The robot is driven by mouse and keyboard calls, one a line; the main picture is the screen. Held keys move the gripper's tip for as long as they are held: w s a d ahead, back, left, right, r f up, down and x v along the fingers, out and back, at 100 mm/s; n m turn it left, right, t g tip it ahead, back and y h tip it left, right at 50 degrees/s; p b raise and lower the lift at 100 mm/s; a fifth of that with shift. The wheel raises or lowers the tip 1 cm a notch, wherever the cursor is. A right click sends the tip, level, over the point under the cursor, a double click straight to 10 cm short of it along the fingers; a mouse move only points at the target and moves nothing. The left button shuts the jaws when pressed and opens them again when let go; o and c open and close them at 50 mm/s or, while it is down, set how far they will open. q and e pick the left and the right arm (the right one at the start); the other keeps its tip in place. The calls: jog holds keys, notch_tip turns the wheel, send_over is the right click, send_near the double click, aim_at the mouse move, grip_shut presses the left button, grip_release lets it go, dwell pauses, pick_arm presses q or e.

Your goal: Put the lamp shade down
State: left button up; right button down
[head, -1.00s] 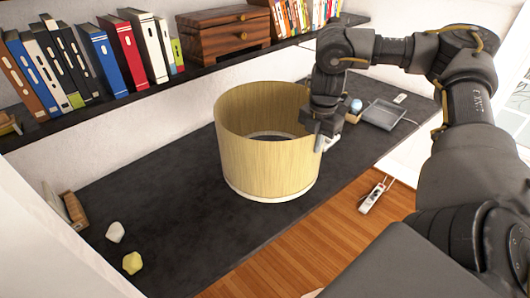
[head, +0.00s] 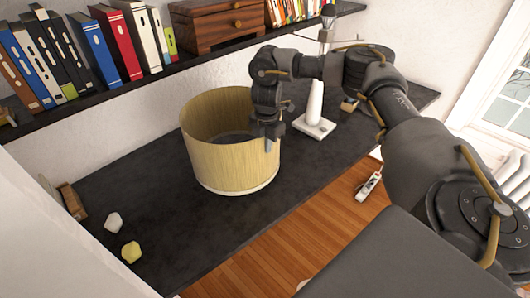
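The lamp shade (head: 225,165) is a wide, tan, open-topped drum with a pale lower rim. It is upright over the dark desk; I cannot tell whether its bottom touches the surface. My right gripper (head: 268,138) is at the shade's right side, pointing down, with a finger against the outside of the wall. It appears shut on the wall, though the arm hides part of the grip. The white lamp stand (head: 315,108) with a square base stands just right of the gripper. My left gripper is not in view.
A white lump (head: 113,222) and a yellow lump (head: 131,251) lie at front left. A shelf (head: 150,83) with books and a wooden drawer box (head: 218,26) runs behind, above the desk.

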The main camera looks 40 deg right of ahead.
jog(key=f, duration=0.3)
jog(key=shift+w+a+f, duration=0.1)
jog(key=shift+w+f, duration=0.1)
jog(key=shift+f, duration=0.1)
jog(key=shift+a, duration=0.1)
jog(key=c, duration=1.6)
grip_release()
jog(key=shift+f, duration=0.1)
jog(key=shift+c, duration=0.2)
notch_tip(320, 180, up, 12)
